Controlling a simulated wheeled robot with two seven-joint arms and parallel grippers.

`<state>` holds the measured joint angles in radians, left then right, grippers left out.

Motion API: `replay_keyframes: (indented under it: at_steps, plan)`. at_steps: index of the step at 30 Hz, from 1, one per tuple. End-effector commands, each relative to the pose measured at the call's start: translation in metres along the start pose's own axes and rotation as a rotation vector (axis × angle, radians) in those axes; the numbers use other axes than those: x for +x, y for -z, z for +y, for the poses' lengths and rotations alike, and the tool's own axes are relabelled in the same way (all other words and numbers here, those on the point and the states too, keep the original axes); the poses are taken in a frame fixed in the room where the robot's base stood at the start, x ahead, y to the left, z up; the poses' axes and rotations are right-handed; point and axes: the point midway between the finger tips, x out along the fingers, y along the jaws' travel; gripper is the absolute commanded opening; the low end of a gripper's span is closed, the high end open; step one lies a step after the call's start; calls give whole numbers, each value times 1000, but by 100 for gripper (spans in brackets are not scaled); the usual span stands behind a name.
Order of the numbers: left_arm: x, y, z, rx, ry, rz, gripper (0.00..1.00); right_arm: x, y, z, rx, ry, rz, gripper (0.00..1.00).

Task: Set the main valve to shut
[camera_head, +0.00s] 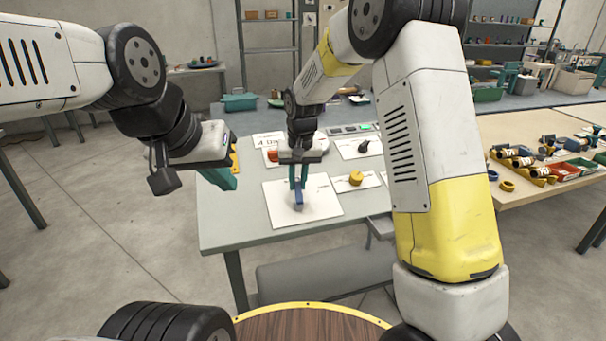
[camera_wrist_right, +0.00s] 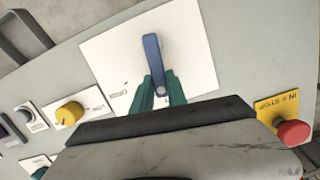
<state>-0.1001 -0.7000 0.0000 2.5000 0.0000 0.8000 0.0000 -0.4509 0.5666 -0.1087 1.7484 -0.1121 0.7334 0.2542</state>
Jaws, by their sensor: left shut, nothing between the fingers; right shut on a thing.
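A blue lever (camera_head: 298,197) stands on a white plate (camera_head: 325,197) on the grey panel table; I take it as the main valve's handle, its label being too small to read. In the right wrist view the blue lever (camera_wrist_right: 152,55) runs from between the fingers toward the top of the picture. My right gripper (camera_head: 298,182) is shut on the lever, its teal fingers (camera_wrist_right: 160,92) on either side of it. My left gripper (camera_head: 228,180) is shut and empty, at the panel's left edge, apart from the lever.
A yellow knob (camera_head: 355,178) sits right of the lever, with a black knob (camera_head: 364,146) behind it. A red stop button (camera_wrist_right: 293,132) on a yellow plate shows in the wrist view. A wooden table (camera_head: 545,135) with bins and parts stands at the right.

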Motion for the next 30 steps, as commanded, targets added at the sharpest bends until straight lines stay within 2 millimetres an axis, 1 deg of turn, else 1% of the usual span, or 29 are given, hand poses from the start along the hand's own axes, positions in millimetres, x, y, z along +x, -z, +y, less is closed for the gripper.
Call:
replay_keyframes:
  at_steps: [3,9,26,27,29,30]
  plan:
    - [0,0,0,0,0,0,0,-1,1,-4,-61,-9,4,0]
    - [0,0,0,0,0,0,0,-1,1,-7,-127,-21,5,0]
    - [0,0,0,0,0,0,0,-1,1,-9,-159,-25,5,0]
    - [0,0,0,0,0,0,0,-1,1,-9,-159,-25,5,24]
    - [0,0,0,0,0,0,0,-1,0,-9,-158,-25,4,36]
    - [0,0,0,0,0,0,0,-1,0,-9,-158,-25,4,40]
